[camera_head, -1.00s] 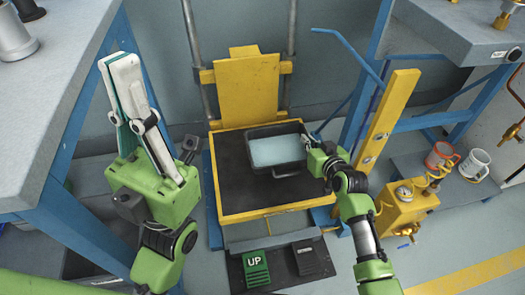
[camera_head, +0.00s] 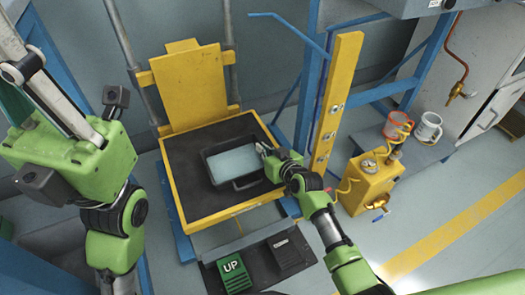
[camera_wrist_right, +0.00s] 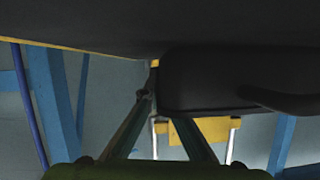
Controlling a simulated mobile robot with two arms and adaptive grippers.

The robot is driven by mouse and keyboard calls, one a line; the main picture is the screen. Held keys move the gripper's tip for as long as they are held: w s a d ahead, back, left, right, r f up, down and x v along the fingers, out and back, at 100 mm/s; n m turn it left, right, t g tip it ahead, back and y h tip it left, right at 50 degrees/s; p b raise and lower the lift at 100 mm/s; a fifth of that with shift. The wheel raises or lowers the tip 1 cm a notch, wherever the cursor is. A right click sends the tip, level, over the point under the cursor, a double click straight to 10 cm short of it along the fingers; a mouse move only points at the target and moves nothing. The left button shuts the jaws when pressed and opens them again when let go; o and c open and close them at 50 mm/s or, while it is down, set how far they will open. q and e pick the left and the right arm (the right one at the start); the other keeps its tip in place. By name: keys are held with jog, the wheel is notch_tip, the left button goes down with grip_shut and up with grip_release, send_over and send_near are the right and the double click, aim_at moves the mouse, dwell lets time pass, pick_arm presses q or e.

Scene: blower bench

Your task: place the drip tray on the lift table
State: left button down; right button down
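The drip tray (camera_head: 234,165) is a shallow black tray with a pale blue inside. In the head view it lies level over the right half of the lift table (camera_head: 186,190), which has a dark top and yellow edges. I cannot tell whether it rests on the top or is just above it. My right gripper (camera_head: 264,151) is shut on the tray's right rim. In the right wrist view its fingers (camera_wrist_right: 156,97) converge at a corner of the dark tray (camera_wrist_right: 215,80).
A yellow back panel (camera_head: 187,85) and metal rods stand behind the table. A yellow post (camera_head: 334,100) and blue frame are close on the right. A yellow canister (camera_head: 372,182), red mug (camera_head: 397,125) and white mug (camera_head: 427,128) are further right. Pedals (camera_head: 235,273) lie in front.

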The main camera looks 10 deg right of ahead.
jog(key=shift+r, duration=0.15)
jog(key=c, duration=2.7)
grip_release()
jog(key=shift+f, duration=0.25)
jog(key=o, duration=0.4)
jog(key=shift+r, duration=0.1)
